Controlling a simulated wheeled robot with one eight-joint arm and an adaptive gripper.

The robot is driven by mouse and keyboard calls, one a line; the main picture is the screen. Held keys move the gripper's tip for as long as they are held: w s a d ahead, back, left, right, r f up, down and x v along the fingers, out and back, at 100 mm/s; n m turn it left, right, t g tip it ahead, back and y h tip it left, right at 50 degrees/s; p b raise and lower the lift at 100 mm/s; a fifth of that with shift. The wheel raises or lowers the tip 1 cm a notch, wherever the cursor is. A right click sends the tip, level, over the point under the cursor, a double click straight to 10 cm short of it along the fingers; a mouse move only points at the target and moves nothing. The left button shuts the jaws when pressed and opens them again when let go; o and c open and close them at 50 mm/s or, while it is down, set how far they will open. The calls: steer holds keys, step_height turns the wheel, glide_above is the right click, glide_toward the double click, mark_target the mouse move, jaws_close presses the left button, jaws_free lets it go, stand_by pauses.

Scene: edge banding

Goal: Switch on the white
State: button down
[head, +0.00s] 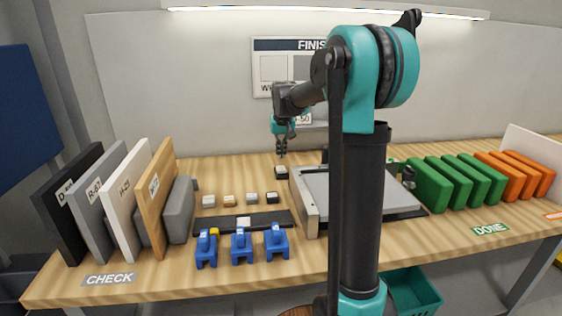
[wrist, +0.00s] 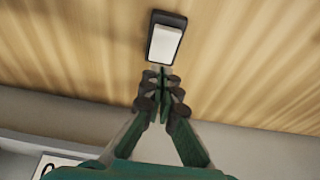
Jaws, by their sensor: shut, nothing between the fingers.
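A switch with a white rocker in a black housing (wrist: 165,42) sits on the wooden tabletop in the wrist view. It appears to be the small black block with a pale top (head: 281,172) in the head view. My gripper (head: 281,153) hangs over the table just above that block, pointing down. In the wrist view my gripper (wrist: 161,75) is shut and empty, its fingertips beside the near end of the switch. I cannot tell whether they touch it, or whether the rocker is on or off.
Several small pale-topped blocks (head: 229,199) stand left of my gripper, behind a dark strip (head: 270,218) and blue clamps (head: 241,246). A grey-topped fixture (head: 308,207) is close on the right. Upright boards (head: 118,215) stand left; green blocks (head: 430,184) and orange blocks (head: 500,175) stand right.

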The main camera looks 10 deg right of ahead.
mark_target(281, 168)
step_height(281, 168, up, 10)
steer(key=shift+s, duration=0.35)
